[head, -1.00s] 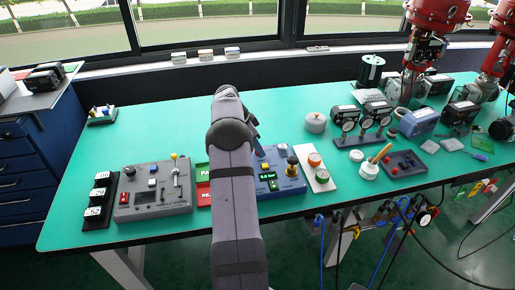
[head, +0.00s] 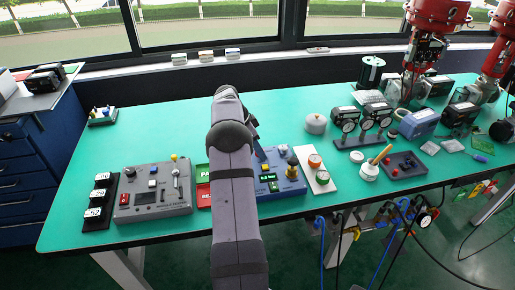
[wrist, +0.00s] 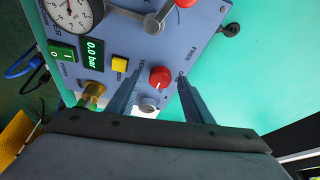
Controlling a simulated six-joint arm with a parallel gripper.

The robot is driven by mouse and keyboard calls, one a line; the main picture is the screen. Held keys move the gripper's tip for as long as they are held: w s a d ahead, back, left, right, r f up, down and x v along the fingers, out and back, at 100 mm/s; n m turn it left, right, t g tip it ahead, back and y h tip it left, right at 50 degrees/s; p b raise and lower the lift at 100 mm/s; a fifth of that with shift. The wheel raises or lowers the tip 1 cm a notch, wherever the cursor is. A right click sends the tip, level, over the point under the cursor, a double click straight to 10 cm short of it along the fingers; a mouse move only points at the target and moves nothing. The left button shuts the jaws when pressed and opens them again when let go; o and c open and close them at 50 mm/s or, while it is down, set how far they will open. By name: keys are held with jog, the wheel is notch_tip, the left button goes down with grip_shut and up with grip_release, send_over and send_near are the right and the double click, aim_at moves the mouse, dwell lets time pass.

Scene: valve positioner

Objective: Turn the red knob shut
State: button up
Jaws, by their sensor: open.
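The red knob (wrist: 161,77) is on the face of a blue device (wrist: 130,38) in the wrist view, with a white pointer mark on it. My gripper (wrist: 160,80) is open, with one finger to each side of the knob in the picture. I cannot tell how far the fingertips stand from the panel, and no contact shows. The blue device also shows in the head view (head: 291,187), partly behind my arm. My arm hides the red knob and most of the gripper there.
Near the knob are a yellow button (wrist: 119,64), a green switch (wrist: 61,51), a dial gauge (wrist: 72,12) and a brass fitting (wrist: 92,92). In the head view, a grey control box (head: 153,190) stands left on the green table (head: 190,130).

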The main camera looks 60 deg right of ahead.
jog(key=b+v, duration=0.1)
jog(key=v, duration=0.6)
jog(key=shift+w+a+r, duration=0.1)
jog(key=shift+a+r, duration=0.05)
dwell(0.3)
jog(key=w+a+r+n+t+p, duration=0.15)
jog(key=a+n, duration=0.25)
jog(key=a, duration=0.4)
jog(key=w+a+n+y+p, duration=0.1)
jog(key=w+a+n, duration=0.25)
jog(key=a, duration=0.55)
jog(key=w+a+r+n+t+p, duration=0.1)
jog(key=a+n, duration=0.4)
jog(key=a, duration=0.3)
jog(key=s+a+n+y+p, duration=0.1)
jog(key=s+a+n, duration=0.2)
jog(key=a, duration=0.5)
jog(key=s+a+n+y+p, duration=0.1)
jog(key=s+a+n, duration=0.3)
jog(key=a, duration=0.4)
jog(key=s+a+f+n+p, duration=0.1)
jog(key=s+a+f+n, duration=0.1)
jog(key=s+a+n, duration=0.55)
notch_tip(320, 180, down, 16)
jog(key=s+m+b, duration=0.2)
jog(key=b, duration=1.4)
jog(key=shift+f+y, duration=0.25)
jog(key=shift+y, duration=0.05)
jog(key=shift+a, duration=0.1)
